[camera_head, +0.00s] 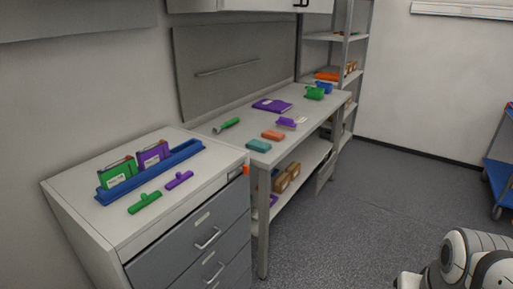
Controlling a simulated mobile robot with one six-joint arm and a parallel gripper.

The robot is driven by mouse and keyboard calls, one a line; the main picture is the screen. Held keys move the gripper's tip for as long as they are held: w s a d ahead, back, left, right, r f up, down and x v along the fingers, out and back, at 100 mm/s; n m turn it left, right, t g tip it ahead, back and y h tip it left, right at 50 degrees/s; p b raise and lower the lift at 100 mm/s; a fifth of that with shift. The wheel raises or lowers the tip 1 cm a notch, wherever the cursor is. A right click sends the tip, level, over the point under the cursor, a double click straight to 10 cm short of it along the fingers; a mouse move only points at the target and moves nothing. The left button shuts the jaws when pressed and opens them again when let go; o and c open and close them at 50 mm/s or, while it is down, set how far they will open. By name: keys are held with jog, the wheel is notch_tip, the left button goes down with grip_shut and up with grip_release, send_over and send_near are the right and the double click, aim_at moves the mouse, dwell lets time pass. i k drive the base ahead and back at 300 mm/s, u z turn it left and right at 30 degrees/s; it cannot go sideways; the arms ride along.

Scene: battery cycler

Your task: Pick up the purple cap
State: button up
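A purple T-shaped piece (180,180), which looks like the purple cap, lies on top of the grey drawer cabinet (120,240) at the left. A similar, larger green piece (145,202) lies to its left and nearer the front. Behind them a blue tray (185,154) holds a green block (117,175) and a purple block (153,156), both upright with white labels. My gripper is not in view. White rounded parts at the lower right look like my arm, far from the purple piece.
A workbench (236,143) to the right bears a purple folder (272,105), a small purple object (287,122), a green tool (228,124), and teal (258,145) and orange (273,135) blocks. A blue cart (499,170) stands at the right edge. The floor between is clear.

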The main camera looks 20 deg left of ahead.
aim_at(181, 178)
jog(key=u, duration=0.5)
jog(key=i, duration=1.35)
jog(key=u, duration=1.15)
jog(key=i, duration=0.55)
jog(key=u, duration=0.25)
jog(key=k, duration=0.85)
jog(key=u, duration=0.2)
jog(key=i, duration=0.85)
jog(key=z, duration=0.05)
